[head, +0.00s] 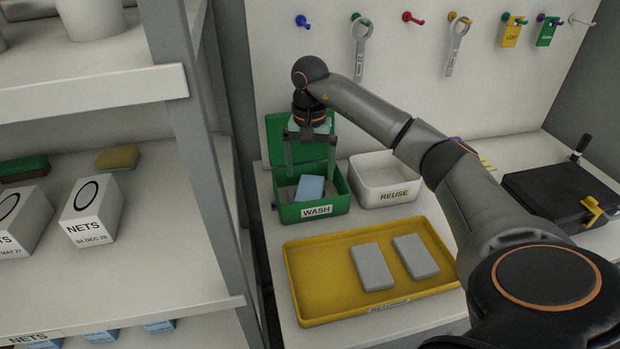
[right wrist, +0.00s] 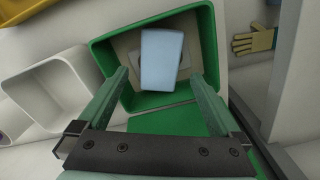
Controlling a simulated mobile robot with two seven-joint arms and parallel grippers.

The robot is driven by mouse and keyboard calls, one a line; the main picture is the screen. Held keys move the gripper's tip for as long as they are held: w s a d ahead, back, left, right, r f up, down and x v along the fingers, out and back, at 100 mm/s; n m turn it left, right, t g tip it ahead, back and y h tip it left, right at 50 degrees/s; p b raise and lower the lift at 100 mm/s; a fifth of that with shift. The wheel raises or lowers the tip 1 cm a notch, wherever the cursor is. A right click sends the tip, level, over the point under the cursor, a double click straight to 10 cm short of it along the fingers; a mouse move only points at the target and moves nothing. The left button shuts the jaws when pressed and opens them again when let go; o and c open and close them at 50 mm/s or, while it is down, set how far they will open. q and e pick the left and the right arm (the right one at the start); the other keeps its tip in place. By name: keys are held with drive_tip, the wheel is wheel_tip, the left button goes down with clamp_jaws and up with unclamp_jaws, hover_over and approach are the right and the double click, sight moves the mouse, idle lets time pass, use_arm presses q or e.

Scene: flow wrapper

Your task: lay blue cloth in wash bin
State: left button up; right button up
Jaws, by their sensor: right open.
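The green wash bin (head: 315,211), labelled WASH, stands with its lid open at the back of the table. The blue cloth (head: 310,188), a folded block, lies inside it on something grey. In the right wrist view the cloth (right wrist: 160,58) lies in the bin (right wrist: 104,55) between and beyond my fingertips. My right gripper (head: 311,172) is over the bin, pointing down with its fingers spread to either side of the cloth. In the right wrist view the gripper (right wrist: 160,75) is open, with a gap between each finger and the cloth. My left gripper is not in view.
A white REUSE bin (head: 386,193) stands right of the wash bin. A yellow tray (head: 325,291) with two grey blocks (head: 372,266) lies in front. A shelf unit (head: 200,140) with NETS boxes (head: 89,211) is at left. Tools hang on the pegboard (head: 480,95) behind.

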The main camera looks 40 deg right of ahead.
sight(310, 188)
wheel_tip(310, 188, up, 9)
drive_tip(key=p, duration=0.1)
drive_tip(key=shift+f, duration=0.1)
idle(0.6)
